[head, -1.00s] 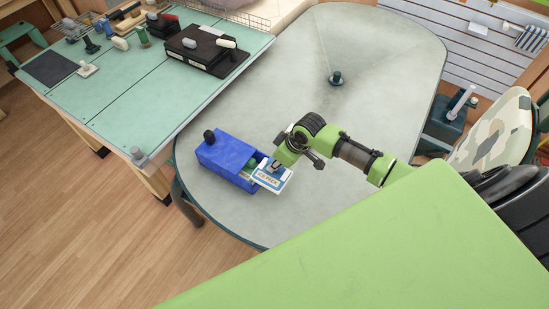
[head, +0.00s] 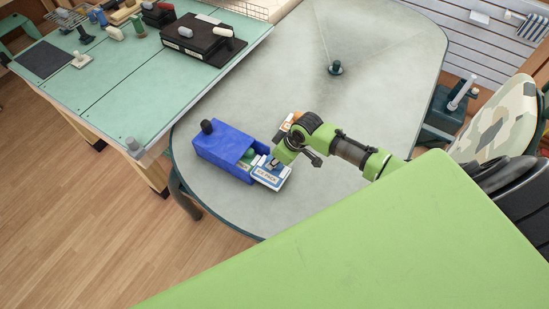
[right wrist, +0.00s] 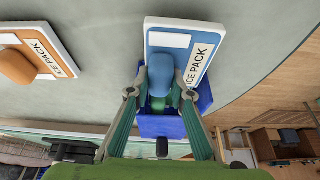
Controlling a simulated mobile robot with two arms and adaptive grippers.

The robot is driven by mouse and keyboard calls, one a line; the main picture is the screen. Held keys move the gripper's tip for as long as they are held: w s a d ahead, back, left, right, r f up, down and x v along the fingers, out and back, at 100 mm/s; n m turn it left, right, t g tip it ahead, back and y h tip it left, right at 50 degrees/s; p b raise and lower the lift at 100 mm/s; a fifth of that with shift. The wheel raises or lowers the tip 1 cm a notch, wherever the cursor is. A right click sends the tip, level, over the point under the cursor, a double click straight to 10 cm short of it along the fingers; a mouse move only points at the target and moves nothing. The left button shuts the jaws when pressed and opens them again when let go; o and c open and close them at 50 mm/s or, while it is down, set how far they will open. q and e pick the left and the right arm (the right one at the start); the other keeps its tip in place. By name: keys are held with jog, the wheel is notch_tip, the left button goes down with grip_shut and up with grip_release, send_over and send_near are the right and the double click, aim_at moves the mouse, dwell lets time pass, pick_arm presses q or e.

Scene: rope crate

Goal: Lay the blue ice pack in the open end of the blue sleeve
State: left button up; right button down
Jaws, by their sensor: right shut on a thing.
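The blue ice pack (head: 270,178), a white and blue slab with a blue knob, is at the open end of the blue sleeve (head: 219,148). Its inner edge is at the sleeve's mouth, and most of it lies outside. I cannot tell if it touches the sleeve. My right gripper (head: 274,164) is shut on its knob. In the right wrist view the fingers (right wrist: 162,90) clasp the blue knob (right wrist: 161,74) and the sleeve (right wrist: 165,126) is behind them. A green thing (head: 249,154) shows inside the sleeve's mouth. My left gripper is not in view.
An orange ice pack (right wrist: 36,52) lies on the grey table (head: 300,70), partly behind my arm in the head view. A dark round-based fixture (head: 335,68) stands farther back. A green workbench (head: 110,80) with several items adjoins at left. The table's middle is clear.

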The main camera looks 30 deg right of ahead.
jog(key=shift+f, duration=0.45)
dwell(0.7)
jog(key=c, duration=1.7)
grip_release()
jog(key=v, duration=1.2)
jog(key=shift+d, duration=0.1)
